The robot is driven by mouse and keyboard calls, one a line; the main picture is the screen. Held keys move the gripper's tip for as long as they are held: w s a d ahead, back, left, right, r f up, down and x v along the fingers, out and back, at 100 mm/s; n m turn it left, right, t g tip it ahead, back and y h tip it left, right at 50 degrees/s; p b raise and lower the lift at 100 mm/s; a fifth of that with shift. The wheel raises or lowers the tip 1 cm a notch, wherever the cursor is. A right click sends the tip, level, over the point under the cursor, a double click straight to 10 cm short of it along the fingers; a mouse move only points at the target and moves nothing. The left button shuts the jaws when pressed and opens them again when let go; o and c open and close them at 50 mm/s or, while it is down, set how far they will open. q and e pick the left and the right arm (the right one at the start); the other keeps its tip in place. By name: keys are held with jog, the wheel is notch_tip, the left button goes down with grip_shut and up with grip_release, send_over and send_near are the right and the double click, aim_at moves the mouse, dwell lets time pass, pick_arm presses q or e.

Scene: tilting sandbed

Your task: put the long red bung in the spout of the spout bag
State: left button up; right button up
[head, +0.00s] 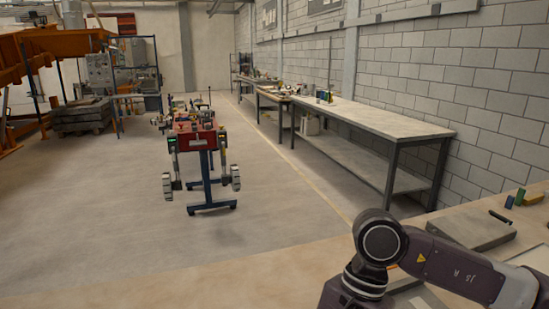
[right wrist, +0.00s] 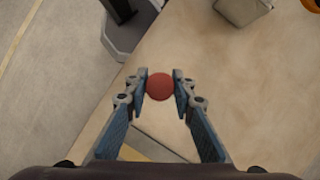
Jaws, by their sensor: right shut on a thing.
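The red bung (right wrist: 159,87) shows in the right wrist view as a round, dull red end, so its length cannot be made out. My right gripper (right wrist: 160,92) is shut on it, with one blue finger pad on each side, and holds it over the pale bench top. In the head view my right arm shows at the lower right, but its gripper is out of frame. I cannot make out the spout bag or its spout in either view. My left gripper is in neither view.
A pale bench top (head: 205,281) runs along the bottom of the head view. A grey box (right wrist: 242,9) stands at the top of the right wrist view.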

jog(key=d+f+n+g+h, duration=0.1)
jog(key=d+f+n+h, duration=0.2)
jog(key=d+n, duration=0.5)
jog(key=shift+d, duration=1.35)
jog(key=shift+w, duration=0.1)
jog(key=shift+w, duration=0.1)
